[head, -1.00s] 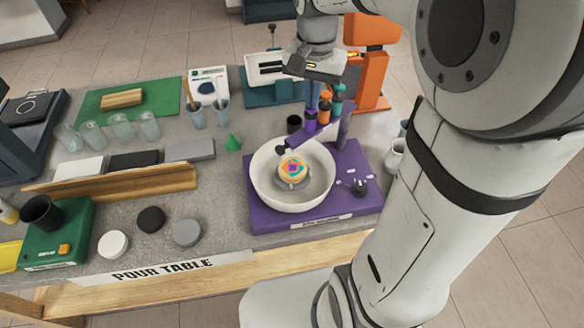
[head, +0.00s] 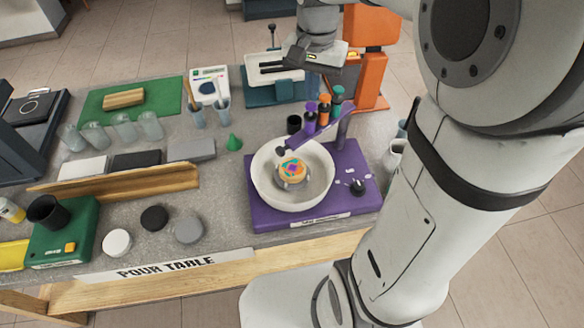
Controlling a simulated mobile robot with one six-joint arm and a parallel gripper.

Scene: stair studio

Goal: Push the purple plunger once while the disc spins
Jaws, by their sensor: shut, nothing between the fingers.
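The purple plunger (head: 310,119) stands upright on a purple arm over the spin machine, left of an orange plunger (head: 324,111) and a teal plunger (head: 338,96). A small round disc (head: 292,170) sits on a support inside the white bowl (head: 320,200), with orange, teal and magenta patches of paint. My gripper (head: 264,69) is shut and empty. It appears above and behind the plungers, apart from them, with its dark fingers pointing left in the head view.
The bowl sits on a purple base (head: 340,216) with a black knob (head: 357,187). An orange stand (head: 372,60) and a teal-based device (head: 275,90) are behind. Cups, several pucks and a green scale (head: 75,225) fill the left. Bare grey table lies left of the bowl.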

